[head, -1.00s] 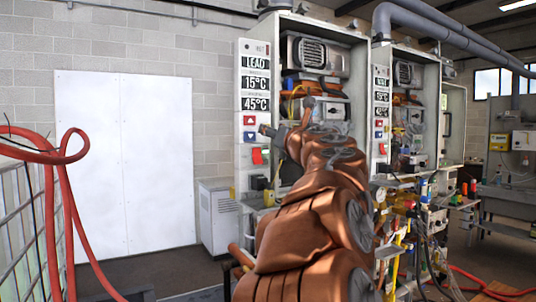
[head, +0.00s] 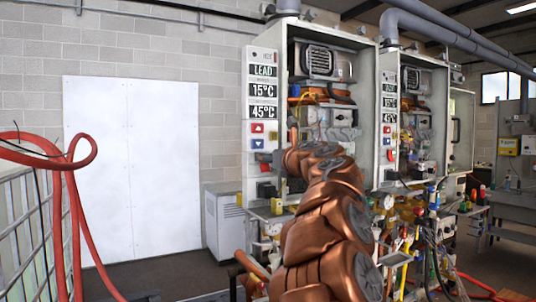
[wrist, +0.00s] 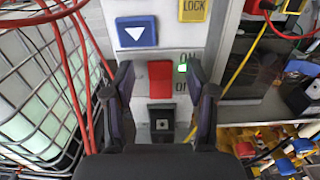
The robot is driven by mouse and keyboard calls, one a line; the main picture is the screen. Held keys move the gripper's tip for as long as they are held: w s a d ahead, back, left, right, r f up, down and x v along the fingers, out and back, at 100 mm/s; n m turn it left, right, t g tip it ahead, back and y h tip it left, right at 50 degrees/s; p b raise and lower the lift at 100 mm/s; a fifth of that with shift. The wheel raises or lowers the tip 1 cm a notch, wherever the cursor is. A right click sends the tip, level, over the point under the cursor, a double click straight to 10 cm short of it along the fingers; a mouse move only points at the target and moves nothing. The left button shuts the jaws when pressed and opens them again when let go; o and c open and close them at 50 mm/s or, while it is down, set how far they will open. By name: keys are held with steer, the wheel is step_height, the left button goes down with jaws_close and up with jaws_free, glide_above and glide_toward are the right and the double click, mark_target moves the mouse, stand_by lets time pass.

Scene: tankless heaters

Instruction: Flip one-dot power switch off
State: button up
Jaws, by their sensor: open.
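A red rocker switch (wrist: 160,80) is on the heater's light grey front strip in the wrist view, with "ON" and partly hidden lettering to its right. A small green light (wrist: 182,68) glows beside it. My gripper (wrist: 161,68) is open, with one dark finger on each side of the switch; contact cannot be told. In the head view the nearer heater (head: 283,100) shows "LEAD", 15°C and 45°C displays. My gripper (head: 271,160) is at its lower front strip and partly hides the switch. I cannot make out which dot marking belongs to this switch.
A blue down-arrow button (wrist: 136,31) and yellow LOCK label (wrist: 194,10) sit above the switch. A second heater (head: 390,110) stands right. Red hoses (head: 75,200) and a caged tank (head: 25,235) are left.

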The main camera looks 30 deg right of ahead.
steer(key=shift+w, duration=0.8)
jaws_close()
